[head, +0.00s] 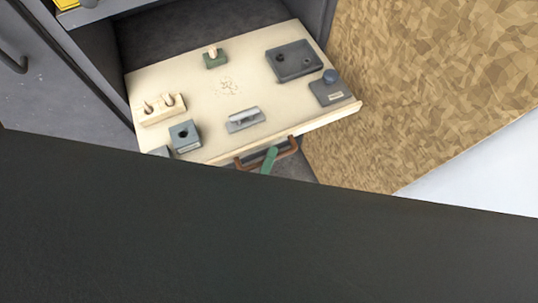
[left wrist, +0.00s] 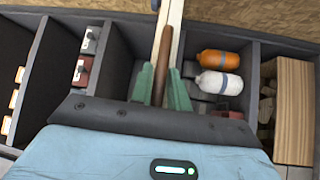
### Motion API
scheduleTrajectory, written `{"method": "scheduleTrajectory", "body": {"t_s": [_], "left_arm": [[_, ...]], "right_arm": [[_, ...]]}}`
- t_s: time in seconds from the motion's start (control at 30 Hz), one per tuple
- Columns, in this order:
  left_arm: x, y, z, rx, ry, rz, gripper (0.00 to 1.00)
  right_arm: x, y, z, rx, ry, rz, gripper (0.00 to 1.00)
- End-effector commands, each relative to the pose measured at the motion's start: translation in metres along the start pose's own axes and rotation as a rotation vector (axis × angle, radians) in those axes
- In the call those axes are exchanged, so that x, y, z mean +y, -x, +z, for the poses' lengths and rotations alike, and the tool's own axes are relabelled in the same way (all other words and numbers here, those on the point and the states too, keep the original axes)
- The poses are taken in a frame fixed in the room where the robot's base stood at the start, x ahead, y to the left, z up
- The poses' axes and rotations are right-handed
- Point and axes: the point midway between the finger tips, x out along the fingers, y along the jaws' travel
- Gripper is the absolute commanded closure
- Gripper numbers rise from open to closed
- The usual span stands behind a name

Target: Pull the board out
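The pale board (head: 205,100) sticks out of a grey bay in the head view, with small blocks and fittings on top. A brown bar handle (head: 284,148) is on its front edge. The green fingers of my left gripper (head: 269,160) are at the handle. In the left wrist view the left gripper (left wrist: 161,82) has one finger on each side of the brown handle (left wrist: 164,50), closed against it. The board's pale edge (left wrist: 174,20) shows above. My right gripper is in neither view.
On the board are a peg block (head: 163,110), a dark tray (head: 294,61) and a blue-knobbed block (head: 329,88). The left wrist view shows grey compartments with an orange bottle (left wrist: 219,58) and a white bottle (left wrist: 219,83). A large dark surface hides the head view's lower half.

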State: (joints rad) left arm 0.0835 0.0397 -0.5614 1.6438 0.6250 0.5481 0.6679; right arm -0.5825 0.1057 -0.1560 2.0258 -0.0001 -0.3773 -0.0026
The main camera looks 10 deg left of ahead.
Motion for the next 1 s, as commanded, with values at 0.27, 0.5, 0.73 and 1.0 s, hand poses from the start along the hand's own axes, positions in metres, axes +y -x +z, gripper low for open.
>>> {"method": "scheduleTrajectory", "body": {"t_s": [0.27,0.5,0.73,1.0], "left_arm": [[0.0,0.0,-0.001,0.001,0.0,0.0,0.79],[-0.002,0.022,0.0,-0.001,0.0,-0.004,0.79],[-0.002,0.058,0.0,-0.001,0.0,-0.003,0.79],[0.0,0.078,0.0,0.0,0.0,0.0,0.79]], "right_arm": [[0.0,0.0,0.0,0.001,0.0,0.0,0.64],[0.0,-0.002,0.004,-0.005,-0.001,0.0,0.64],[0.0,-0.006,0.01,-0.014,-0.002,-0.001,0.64],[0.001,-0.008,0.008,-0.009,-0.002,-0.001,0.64]]}}
